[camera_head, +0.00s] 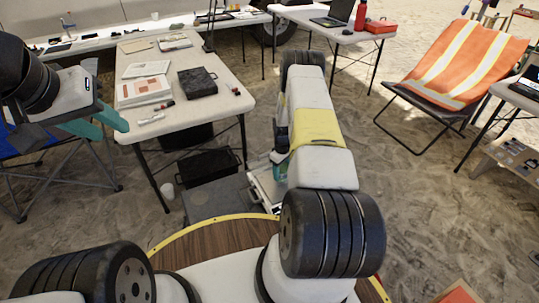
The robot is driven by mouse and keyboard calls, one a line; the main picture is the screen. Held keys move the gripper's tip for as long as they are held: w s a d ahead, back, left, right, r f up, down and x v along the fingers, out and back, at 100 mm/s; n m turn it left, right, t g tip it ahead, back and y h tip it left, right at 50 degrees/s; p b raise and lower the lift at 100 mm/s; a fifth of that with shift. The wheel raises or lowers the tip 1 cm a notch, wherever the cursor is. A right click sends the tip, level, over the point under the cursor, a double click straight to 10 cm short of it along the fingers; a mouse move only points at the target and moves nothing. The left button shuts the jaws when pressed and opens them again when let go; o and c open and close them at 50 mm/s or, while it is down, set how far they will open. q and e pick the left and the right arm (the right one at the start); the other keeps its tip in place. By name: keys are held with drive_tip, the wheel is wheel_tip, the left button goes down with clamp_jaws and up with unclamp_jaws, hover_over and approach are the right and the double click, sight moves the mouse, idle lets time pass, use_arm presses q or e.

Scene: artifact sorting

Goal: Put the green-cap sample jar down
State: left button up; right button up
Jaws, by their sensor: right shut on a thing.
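My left gripper (97,123) is at the left, beside the near left corner of the table (228,74). Its teal fingers look spread, with nothing seen between them. My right arm reaches forward through the middle and hides most of what lies beyond it. Small teal and dark parts of my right gripper (280,155) show at the arm's left edge, low to the right of the table. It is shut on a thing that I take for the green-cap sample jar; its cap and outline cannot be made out.
A laptop table (335,25) is behind, and an orange folding chair (465,60) stands at the right.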

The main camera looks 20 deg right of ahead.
drive_tip(key=shift+f, duration=1.05)
drive_tip(key=o, duration=1.5)
drive_tip(key=shift+f, duration=0.15)
